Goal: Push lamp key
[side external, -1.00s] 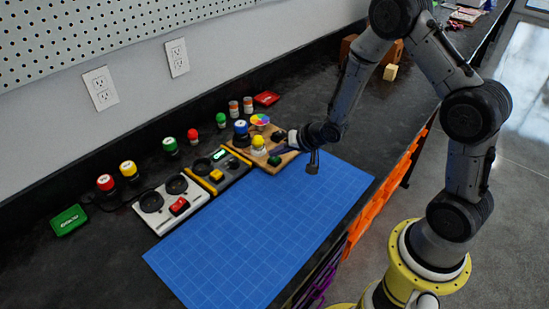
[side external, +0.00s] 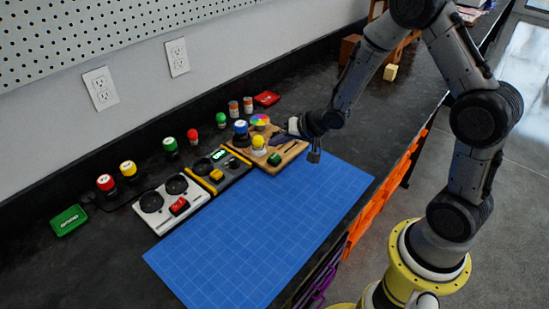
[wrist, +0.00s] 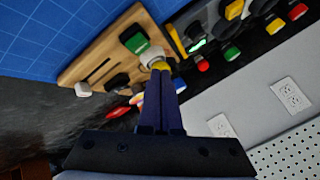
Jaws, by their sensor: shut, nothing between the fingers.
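A wooden board (side external: 292,152) stands at the far end of the blue mat. No label shows which one is the lamp key. My gripper (side external: 274,141) is shut and empty, its dark fingers low over the board by the yellow top. In the wrist view, the fingertips (wrist: 161,73) partly cover the yellow top, beside the green key (wrist: 136,42). I cannot tell whether they touch anything.
Two more panels, grey-yellow (side external: 222,172) and white (side external: 163,214), stand left of the board. Several coloured knobs line the wall, with a red tray (side external: 267,98) and a green box (side external: 69,220). The blue mat (side external: 250,225) is bare.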

